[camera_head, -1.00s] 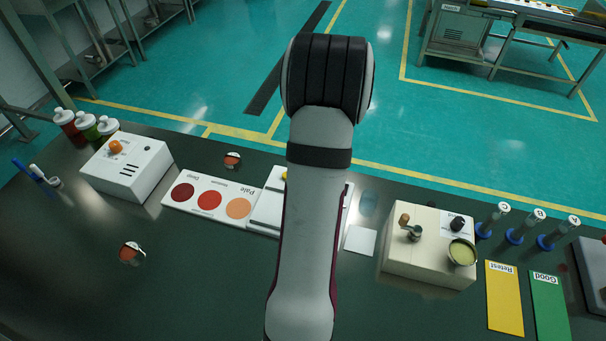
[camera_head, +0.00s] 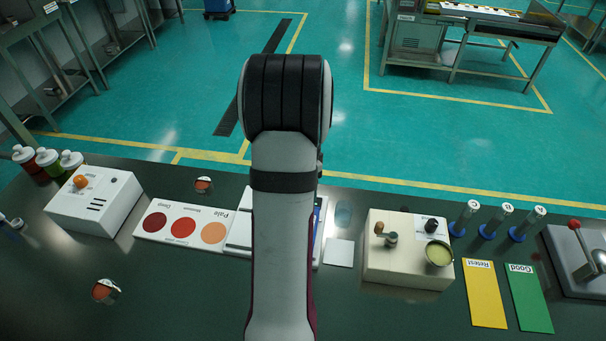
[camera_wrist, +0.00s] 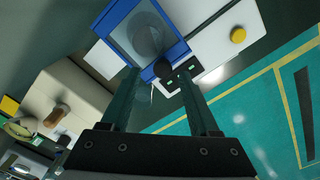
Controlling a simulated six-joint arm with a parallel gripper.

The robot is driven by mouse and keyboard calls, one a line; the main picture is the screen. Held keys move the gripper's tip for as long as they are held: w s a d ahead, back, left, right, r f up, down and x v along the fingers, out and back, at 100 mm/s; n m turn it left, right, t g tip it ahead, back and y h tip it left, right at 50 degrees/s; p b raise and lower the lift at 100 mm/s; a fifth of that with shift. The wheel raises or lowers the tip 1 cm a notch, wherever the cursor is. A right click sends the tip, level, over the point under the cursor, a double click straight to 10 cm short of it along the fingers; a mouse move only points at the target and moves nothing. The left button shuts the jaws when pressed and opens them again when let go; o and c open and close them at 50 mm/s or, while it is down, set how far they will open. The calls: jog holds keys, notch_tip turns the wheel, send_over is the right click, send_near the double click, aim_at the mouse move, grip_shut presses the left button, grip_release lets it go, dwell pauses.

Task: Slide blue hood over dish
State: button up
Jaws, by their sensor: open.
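The blue hood (camera_wrist: 112,17) is a blue frame with a clear pane, seen in the wrist view. A round grey shape, probably the dish (camera_wrist: 147,38), shows through the pane. A dark round knob (camera_wrist: 163,70) stands at the hood's near edge. My gripper (camera_wrist: 158,76) is open, with its fingers on either side of the knob in the picture; I cannot tell whether they touch it. In the head view my arm hides the gripper and most of the hood; only a blue edge (camera_head: 319,212) shows.
The hood's white device has a yellow button (camera_wrist: 238,34). A white square (camera_head: 339,252) and a cream box (camera_head: 392,262) with a crank stand to its right. A colour chart (camera_head: 182,222) lies left. Yellow (camera_head: 485,300) and green (camera_head: 528,305) mats lie farther right.

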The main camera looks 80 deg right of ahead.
notch_tip(320, 180, up, 14)
jog(key=shift+r, duration=0.1)
jog(key=w+a+r+n, duration=0.1)
jog(key=w+a+n, duration=0.4)
jog(key=w+a, duration=0.55)
jog(key=w+a+n, duration=0.3)
jog(key=a, duration=0.5)
jog(key=w+a+n, duration=0.3)
jog(key=a+n, duration=0.1)
jog(key=a, duration=0.3)
jog(key=s+a+f+n+y, duration=0.1)
jog(key=s+a+n, duration=0.3)
jog(key=a, duration=0.4)
jog(key=s+a+f+n, duration=0.3)
jog(key=s+a+n, duration=0.1)
jog(key=a, duration=0.5)
jog(key=shift+a+n+y, duration=0.2)
jog(key=shift+n+y, duration=0.2)
jog(key=shift+n, duration=0.3)
jog(key=shift+f, duration=0.1)
